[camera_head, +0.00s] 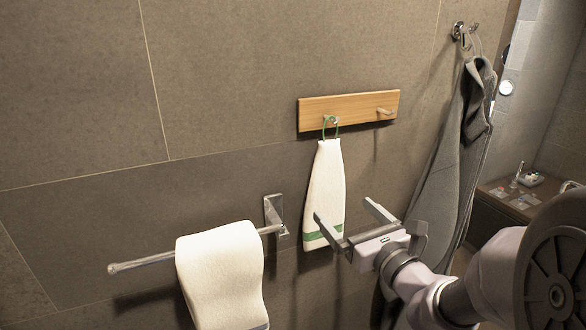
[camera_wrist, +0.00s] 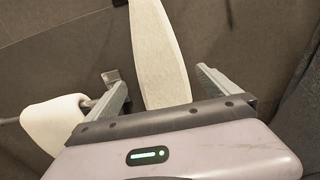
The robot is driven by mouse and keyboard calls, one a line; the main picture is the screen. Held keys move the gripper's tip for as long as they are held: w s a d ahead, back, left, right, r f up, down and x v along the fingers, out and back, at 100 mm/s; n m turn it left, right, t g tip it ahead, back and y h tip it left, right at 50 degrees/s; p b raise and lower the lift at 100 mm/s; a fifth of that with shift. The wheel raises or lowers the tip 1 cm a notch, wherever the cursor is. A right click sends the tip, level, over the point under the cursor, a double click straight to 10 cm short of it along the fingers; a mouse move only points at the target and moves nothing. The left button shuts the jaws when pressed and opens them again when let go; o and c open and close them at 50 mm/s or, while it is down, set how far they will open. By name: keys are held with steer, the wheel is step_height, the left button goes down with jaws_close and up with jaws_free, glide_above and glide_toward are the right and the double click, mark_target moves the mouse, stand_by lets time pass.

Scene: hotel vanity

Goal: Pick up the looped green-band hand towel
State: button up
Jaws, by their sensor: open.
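The looped hand towel (camera_head: 328,185) is white with a green band near its lower end. It hangs by a green loop (camera_head: 330,125) from the left peg of a wooden peg rail (camera_head: 348,110) on the wall. My gripper (camera_head: 341,208) is open and empty, in front of the towel's lower part in the head view. In the wrist view the towel (camera_wrist: 154,50) runs down between the two open fingers (camera_wrist: 160,80), its lower end hidden behind my gripper body. I cannot tell how far the fingertips are from the cloth.
A thick white towel (camera_head: 220,275) hangs on a metal bar (camera_head: 145,263) at lower left, near the hand towel. A grey robe (camera_head: 452,165) hangs from a hook (camera_head: 461,32) at right. The rail's right peg (camera_head: 385,111) is empty. A counter (camera_head: 510,205) with small items stands at far right.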

mark_target(329, 196)
steer(key=x, duration=0.3)
steer(key=shift+w+a+f, duration=0.15)
steer(key=shift+a+f, duration=0.1)
steer(key=x, duration=0.6)
steer(key=shift+d, duration=0.15)
steer(key=c, duration=1.1)
